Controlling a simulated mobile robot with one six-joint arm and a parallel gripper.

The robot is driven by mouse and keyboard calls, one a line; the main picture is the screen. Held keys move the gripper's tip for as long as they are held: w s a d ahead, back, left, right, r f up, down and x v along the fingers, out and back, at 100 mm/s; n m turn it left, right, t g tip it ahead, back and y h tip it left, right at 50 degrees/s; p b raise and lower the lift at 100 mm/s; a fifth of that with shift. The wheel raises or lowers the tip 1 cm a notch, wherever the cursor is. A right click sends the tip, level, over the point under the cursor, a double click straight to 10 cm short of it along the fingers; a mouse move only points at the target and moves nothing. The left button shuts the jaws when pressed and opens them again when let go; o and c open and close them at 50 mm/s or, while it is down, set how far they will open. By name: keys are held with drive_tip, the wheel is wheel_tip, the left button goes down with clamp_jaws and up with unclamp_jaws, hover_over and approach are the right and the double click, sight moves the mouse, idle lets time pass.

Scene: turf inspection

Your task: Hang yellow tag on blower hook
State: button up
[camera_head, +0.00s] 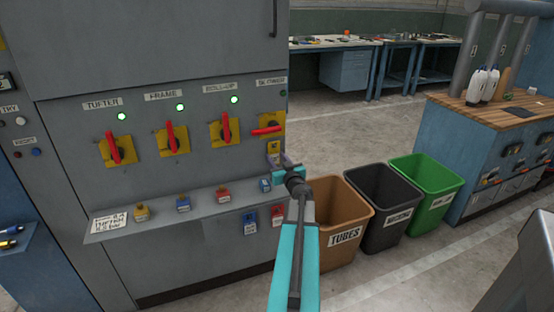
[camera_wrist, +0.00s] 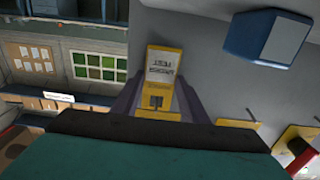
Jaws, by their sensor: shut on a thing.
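In the head view my gripper (camera_head: 277,160) is at the right edge of the grey cabinet, just below the rightmost switch (camera_head: 268,127). It is shut on the yellow tag (camera_head: 273,147). In the wrist view the tag (camera_wrist: 162,75) stands between the fingers (camera_wrist: 156,100), its printing upside down. The other three handles, such as the one under ROLL-UP (camera_head: 226,127), stand upright. I cannot make out the blower hook or any contact with the tag.
A narrow shelf (camera_head: 170,220) below the switches bears several small coloured locks. A blue tag (camera_head: 249,222) and a red tag (camera_head: 278,213) hang below it. Brown (camera_head: 345,205), dark (camera_head: 385,205) and green (camera_head: 428,180) bins stand on the right. Open floor lies behind them.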

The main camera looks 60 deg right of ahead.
drive_tip(key=o, duration=1.1)
drive_tip(key=shift+o, duration=0.2)
drive_tip(key=shift+s+a, duration=0.15)
drive_tip(key=v, duration=1.1)
drive_tip(key=shift+p+v, duration=1.2)
drive_tip(key=shift+p, duration=1.1)
